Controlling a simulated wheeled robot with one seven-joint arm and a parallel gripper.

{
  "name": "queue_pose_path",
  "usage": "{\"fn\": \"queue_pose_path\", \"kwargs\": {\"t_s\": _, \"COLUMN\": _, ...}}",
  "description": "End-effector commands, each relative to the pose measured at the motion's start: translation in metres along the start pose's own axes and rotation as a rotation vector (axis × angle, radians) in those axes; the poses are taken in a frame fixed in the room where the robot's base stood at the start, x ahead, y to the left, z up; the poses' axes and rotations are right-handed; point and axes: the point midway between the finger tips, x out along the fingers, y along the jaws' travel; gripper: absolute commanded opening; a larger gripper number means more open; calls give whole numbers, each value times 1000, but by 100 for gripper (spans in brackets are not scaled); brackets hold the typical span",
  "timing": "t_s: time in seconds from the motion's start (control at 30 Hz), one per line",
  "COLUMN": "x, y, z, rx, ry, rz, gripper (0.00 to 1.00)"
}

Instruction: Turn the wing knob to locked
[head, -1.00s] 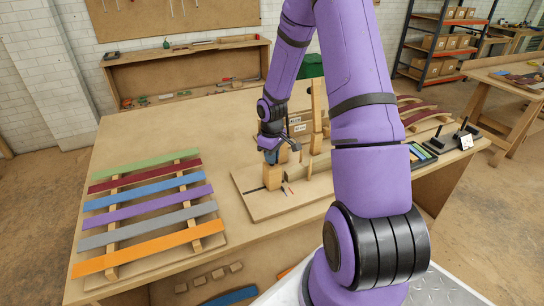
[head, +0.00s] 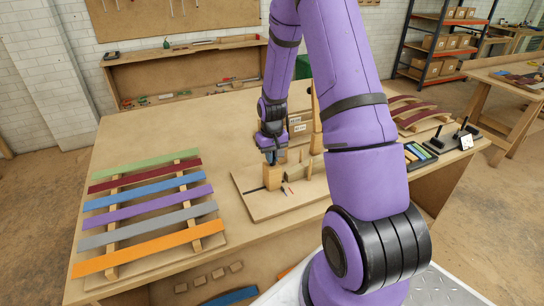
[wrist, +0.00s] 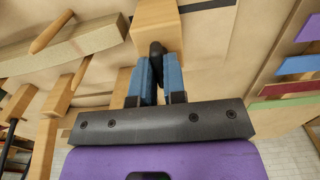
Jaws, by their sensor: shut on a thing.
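My gripper (head: 271,158) points down at the top of a pale wooden block (head: 273,177) on the fixture board (head: 255,208). In the wrist view, my gripper's two blue fingers (wrist: 157,84) are closed on the black wing knob (wrist: 157,52) at the block's edge. The fingers cover much of the knob, so which way its wings point is hard to tell. Small red and dark marks (head: 286,190) show on the board beside the block. They are too small to read.
Slatted coloured strips (head: 150,210) lie on a rack to the left. A curved wooden form (wrist: 75,45) and wooden-handled parts stand near the block. My arm hides part of the board's right side. The table (head: 185,125) behind and left is clear.

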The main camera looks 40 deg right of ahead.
Motion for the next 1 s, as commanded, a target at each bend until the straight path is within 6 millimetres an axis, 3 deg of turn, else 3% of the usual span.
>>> {"fn": "queue_pose_path", "kwargs": {"t_s": 0.4, "x": 2, "y": 0, "z": 2, "rx": 10, "ry": -7, "rz": -1, "gripper": 0}}
{"fn": "queue_pose_path", "kwargs": {"t_s": 0.43, "x": 2, "y": 0, "z": 2, "rx": 10, "ry": -7, "rz": -1, "gripper": 14}}
{"fn": "queue_pose_path", "kwargs": {"t_s": 0.53, "x": 2, "y": 0, "z": 2, "rx": 9, "ry": -7, "rz": -1, "gripper": 37}}
{"fn": "queue_pose_path", "kwargs": {"t_s": 0.83, "x": 0, "y": 0, "z": 1, "rx": 8, "ry": -2, "rz": -1, "gripper": 37}}
{"fn": "queue_pose_path", "kwargs": {"t_s": 1.0, "x": -14, "y": 0, "z": 0, "rx": 8, "ry": 1, "rz": 0, "gripper": 37}}
